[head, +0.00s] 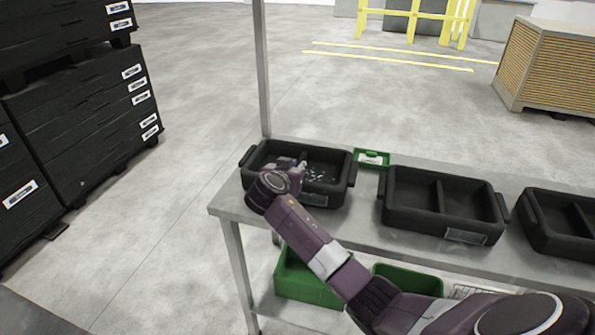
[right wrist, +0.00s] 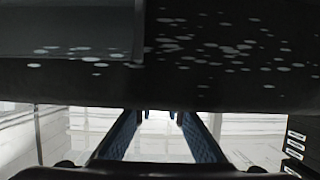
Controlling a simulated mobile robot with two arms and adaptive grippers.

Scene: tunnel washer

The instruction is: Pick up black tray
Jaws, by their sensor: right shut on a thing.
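A black tray (head: 338,198) with a divider and small pale bits inside sits at the left end of the metal table. My right gripper (head: 297,166) is at the left part of this tray, and my wrist hides the tray's front left corner. In the right wrist view, the dark tray (right wrist: 220,85) with pale specks fills the upper half. The gripper's two fingers (right wrist: 160,120) reach up to its lower edge and are shut on the tray; their tips are partly hidden. My left gripper is not in view.
Two more black trays, one in the middle (head: 408,216) and one at the right (head: 540,232), stand on the table (head: 375,240). A small green box (head: 371,154) sits behind them. Green bins (head: 300,280) are below. A thin post (head: 262,70) rises at the table's back left.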

